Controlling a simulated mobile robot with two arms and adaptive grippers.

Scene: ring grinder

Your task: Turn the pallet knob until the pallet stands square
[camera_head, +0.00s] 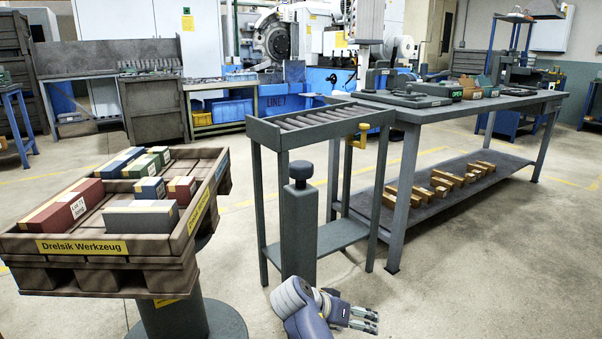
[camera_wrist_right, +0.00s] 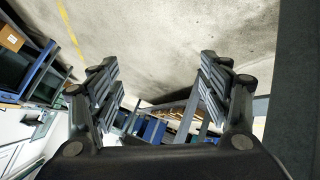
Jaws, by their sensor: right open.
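The brown pallet (camera_head: 105,274) stands on a dark round pedestal (camera_head: 190,322) at the left of the head view. It carries red, blue, green and grey boxes and a yellow "Drelsik Werkzeug" label, and it looks turned at an angle to the roller stand. A dark round knob (camera_head: 300,171) tops a grey post (camera_head: 299,230) right of the pallet. My right gripper (camera_head: 372,320) is low at the bottom of the head view, right of the post, pointing right and apart from the knob. In the right wrist view the gripper (camera_wrist_right: 160,88) is open and empty. My left gripper is not in view.
A grey roller stand (camera_head: 318,126) is right behind the knob post, with a yellow bracket (camera_head: 357,136) at its right end. A long workbench (camera_head: 480,101) stands right of it, with wooden blocks on its lower shelf (camera_head: 480,200). Floor in front is open.

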